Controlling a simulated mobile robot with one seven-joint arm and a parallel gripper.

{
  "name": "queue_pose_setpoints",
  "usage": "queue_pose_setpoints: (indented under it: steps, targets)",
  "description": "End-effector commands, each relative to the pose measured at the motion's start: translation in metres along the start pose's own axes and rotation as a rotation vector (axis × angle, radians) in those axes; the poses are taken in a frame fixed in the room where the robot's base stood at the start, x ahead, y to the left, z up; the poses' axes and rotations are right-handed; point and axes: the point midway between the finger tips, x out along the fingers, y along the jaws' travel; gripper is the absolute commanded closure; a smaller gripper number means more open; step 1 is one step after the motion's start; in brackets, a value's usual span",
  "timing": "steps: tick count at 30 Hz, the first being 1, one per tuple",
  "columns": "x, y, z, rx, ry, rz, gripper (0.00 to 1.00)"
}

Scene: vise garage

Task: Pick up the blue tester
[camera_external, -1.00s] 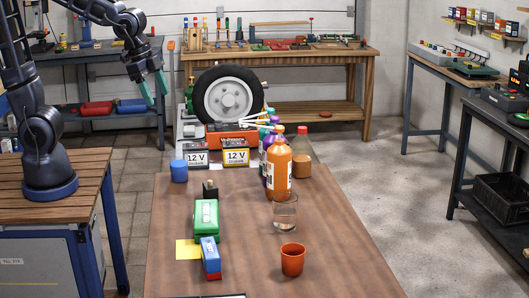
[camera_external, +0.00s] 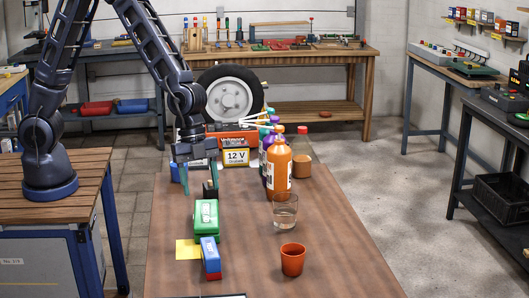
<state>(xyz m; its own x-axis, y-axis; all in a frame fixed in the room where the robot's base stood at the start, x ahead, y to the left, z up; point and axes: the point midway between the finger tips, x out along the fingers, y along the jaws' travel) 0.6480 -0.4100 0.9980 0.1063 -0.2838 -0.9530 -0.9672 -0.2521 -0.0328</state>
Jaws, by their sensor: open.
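A blue block-like item with a red lower part (camera_external: 210,256), which looks like the blue tester, sits near the front of the brown table, beside a yellow sheet. A green case with a pale label (camera_external: 206,219) sits just behind it. My gripper (camera_external: 199,184) points down over the back left of the table, its two fingers apart with nothing held. It is well behind the blue tester and the green case. A small dark item (camera_external: 210,189) is close to the right fingertip; whether they touch cannot be told. A blue round container (camera_external: 175,173) is partly hidden by the left finger.
An orange bottle (camera_external: 278,171), a glass (camera_external: 285,212) and an orange-red cup (camera_external: 292,259) stand to the right. A yellow sheet (camera_external: 187,250) lies to the tester's left. A 12 V battery (camera_external: 236,157) stands behind.

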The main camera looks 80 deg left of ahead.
Motion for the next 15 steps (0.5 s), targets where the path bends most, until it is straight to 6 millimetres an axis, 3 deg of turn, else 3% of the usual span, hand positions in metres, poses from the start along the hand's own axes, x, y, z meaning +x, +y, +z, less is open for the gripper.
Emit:
queue_pose_setpoints:
  steps: [3, 6, 15]
  targets:
    - [0.03, 0.006, -0.019, 0.058, 0.034, 0.041, 0.4]
    - [0.047, 0.01, -0.032, 0.095, 0.06, 0.063, 0.4]
    - [0.069, 0.016, -0.046, 0.136, 0.09, 0.085, 0.4]
